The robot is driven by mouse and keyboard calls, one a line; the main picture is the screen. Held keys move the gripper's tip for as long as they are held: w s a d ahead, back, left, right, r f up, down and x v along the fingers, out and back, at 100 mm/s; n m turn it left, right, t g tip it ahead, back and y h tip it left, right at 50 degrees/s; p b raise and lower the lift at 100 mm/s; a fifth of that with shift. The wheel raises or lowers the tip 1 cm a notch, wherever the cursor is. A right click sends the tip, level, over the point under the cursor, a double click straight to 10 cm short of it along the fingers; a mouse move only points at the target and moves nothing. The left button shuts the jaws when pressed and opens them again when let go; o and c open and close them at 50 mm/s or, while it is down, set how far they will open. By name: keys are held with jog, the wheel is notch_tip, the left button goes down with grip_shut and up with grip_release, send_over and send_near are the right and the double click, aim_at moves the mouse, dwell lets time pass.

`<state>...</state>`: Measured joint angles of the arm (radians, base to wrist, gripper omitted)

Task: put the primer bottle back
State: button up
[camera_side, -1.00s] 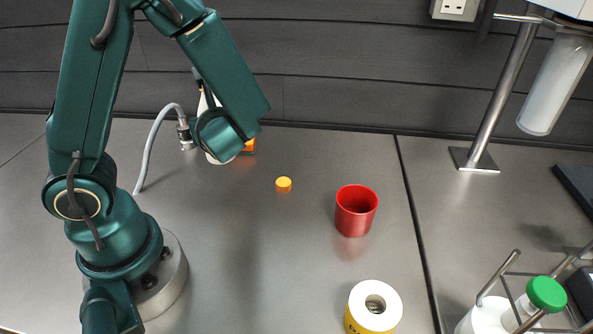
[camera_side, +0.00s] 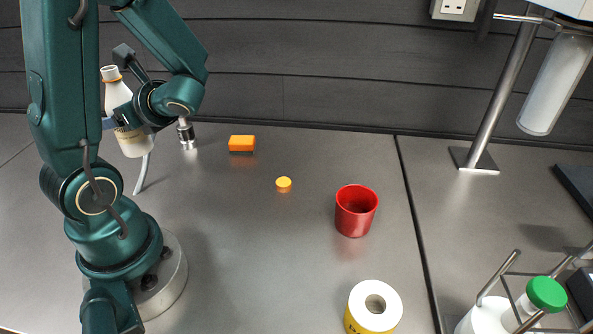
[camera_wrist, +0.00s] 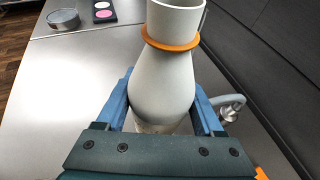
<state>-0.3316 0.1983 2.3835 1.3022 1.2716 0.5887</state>
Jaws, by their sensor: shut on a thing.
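The white bottle (camera_side: 119,97) with an orange ring at its neck and a pale label is at the far left in the side view, roughly upright with a slight tilt. My gripper (camera_side: 122,122) is shut around its body. In the wrist view the bottle (camera_wrist: 163,82) stands between the two blue fingers of my gripper (camera_wrist: 160,105), its neck pointing away. I cannot tell whether its base touches the bench. Its lower part is partly hidden by the gripper in the wrist view.
An orange block (camera_side: 242,144), a yellow disc (camera_side: 284,184), a red cup (camera_side: 356,211) and a white-topped yellow roll (camera_side: 374,306) stand on the bench. A wire rack with a green-capped bottle (camera_side: 546,294) is at lower right. A grey hose (camera_side: 186,134) stands near my gripper. A round dish (camera_wrist: 63,19) and palette (camera_wrist: 104,11) show in the wrist view.

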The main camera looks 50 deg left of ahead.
jog(key=shift+w+d+f, duration=0.2)
jog(key=shift+w+f, duration=1.35)
jog(key=shift+f, duration=0.05)
jog(key=shift+w+d+f, duration=0.2)
jog(key=shift+w+f, duration=1.3)
jog(key=shift+f, duration=0.15)
jog(key=shift+w+d+f, duration=0.2)
jog(key=shift+w+f, duration=1.35)
jog(key=shift+f, duration=0.05)
jog(key=shift+f, duration=0.1)
jog(key=o, duration=1.6)
jog(key=shift+c, duration=0.2)
